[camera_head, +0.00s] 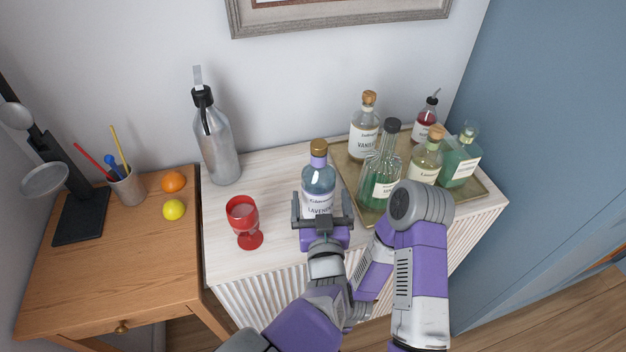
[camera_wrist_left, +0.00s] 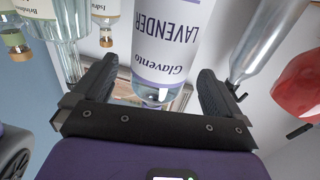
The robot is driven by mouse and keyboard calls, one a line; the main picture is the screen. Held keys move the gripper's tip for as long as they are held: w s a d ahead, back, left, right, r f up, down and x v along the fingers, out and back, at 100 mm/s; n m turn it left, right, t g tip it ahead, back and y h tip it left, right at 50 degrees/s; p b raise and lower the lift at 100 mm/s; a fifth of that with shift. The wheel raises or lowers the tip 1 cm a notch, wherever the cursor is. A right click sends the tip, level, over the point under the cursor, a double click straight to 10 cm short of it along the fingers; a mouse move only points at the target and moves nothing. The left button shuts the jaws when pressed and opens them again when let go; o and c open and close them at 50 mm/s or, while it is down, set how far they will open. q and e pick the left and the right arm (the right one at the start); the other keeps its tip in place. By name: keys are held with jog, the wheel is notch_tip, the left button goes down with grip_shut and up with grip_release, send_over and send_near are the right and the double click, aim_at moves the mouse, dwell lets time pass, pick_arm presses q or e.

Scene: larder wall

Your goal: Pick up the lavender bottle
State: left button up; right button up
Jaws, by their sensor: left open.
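The lavender bottle (camera_head: 318,181) stands upright on the white slatted cabinet, with a gold-brown cap and a white label. My left gripper (camera_head: 322,208) is open at its front side, low on the bottle, with one finger to each side. In the left wrist view the bottle (camera_wrist_left: 167,45) appears upside down, its label reading LAVENDER, between the two open fingers (camera_wrist_left: 158,78). A gap shows beside the left-hand finger; the right-hand finger looks close to the glass, and contact cannot be told. My right gripper is not in view.
A red goblet (camera_head: 244,222) stands left of the bottle, and a steel bottle (camera_head: 214,140) behind left. A tray (camera_head: 479,191) with several bottles, including a green one (camera_head: 379,184), lies close on the right. The cabinet's front left (camera_head: 227,266) is clear.

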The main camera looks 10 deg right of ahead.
pick_arm(q)
jog(key=shift+w+d+f, duration=0.1)
jog(key=shift+w+d, duration=0.05)
jog(key=shift+w, duration=0.7)
jog(key=w, duration=0.1)
jog(key=w+b, duration=0.1)
jog(key=w, duration=0.2)
jog(key=shift+w+d+f+b, duration=0.25)
jog(key=shift+w+d+b, duration=0.1)
jog(key=shift+w+b, duration=0.05)
jog(key=shift+c, duration=0.5)
jog(key=c, duration=1.4)
jog(key=shift+r, duration=0.15)
jog(key=shift+c, duration=0.3)
